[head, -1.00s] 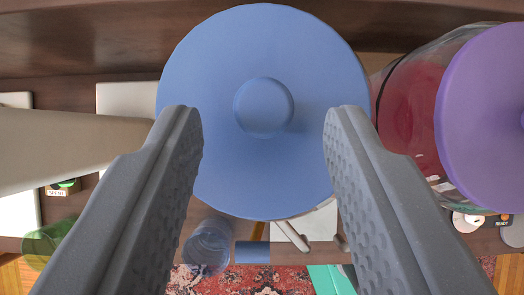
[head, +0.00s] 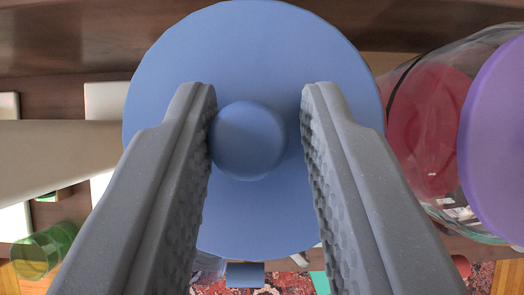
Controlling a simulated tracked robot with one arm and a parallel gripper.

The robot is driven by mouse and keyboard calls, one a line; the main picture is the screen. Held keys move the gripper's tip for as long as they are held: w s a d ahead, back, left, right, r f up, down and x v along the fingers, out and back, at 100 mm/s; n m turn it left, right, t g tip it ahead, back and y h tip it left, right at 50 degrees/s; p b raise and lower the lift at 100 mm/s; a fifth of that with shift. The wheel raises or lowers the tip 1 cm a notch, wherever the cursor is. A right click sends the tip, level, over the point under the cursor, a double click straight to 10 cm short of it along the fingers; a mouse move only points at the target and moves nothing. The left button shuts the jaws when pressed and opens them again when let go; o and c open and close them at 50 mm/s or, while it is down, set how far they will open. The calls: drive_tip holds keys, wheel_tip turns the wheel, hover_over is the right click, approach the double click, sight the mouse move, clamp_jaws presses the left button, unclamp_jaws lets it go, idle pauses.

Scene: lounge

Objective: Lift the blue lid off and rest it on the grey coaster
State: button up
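The blue lid (head: 255,215) fills the middle of the head view, seen from above, with a round blue knob (head: 248,140) at its centre. My gripper (head: 259,92) is open over the lid. Its two grey fingers stand on either side of the knob. The left finger is very close to the knob or touching it; I cannot tell which. A clear gap shows between the knob and the right finger. The lid hides the container under it. I cannot make out the grey coaster in this view.
A clear jar with red contents (head: 430,130) and a purple lid (head: 500,140) stands close on the right. A green glass (head: 45,250) is at the lower left, near pale square pieces (head: 102,100). A patterned rug (head: 285,284) shows at the bottom.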

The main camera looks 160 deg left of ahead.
drive_tip(key=shift+s+d+f, duration=0.1)
drive_tip(key=shift+s+f, duration=0.05)
drive_tip(key=shift+f, duration=0.4)
drive_tip(key=shift+s+d+f, duration=0.1)
drive_tip(key=shift+f, duration=0.4)
clamp_jaws()
drive_tip(key=shift+w+a+r, duration=0.1)
drive_tip(key=shift+r, duration=0.2)
drive_tip(key=shift+w+a+r, duration=0.1)
drive_tip(key=shift+w+r, duration=0.1)
drive_tip(key=shift+r, duration=0.35)
drive_tip(key=shift+w+a+r, duration=0.1)
drive_tip(key=shift+w+r, duration=0.1)
drive_tip(key=shift+r, duration=0.35)
drive_tip(key=o, duration=0.9)
unclamp_jaws()
drive_tip(key=shift+r, duration=0.1)
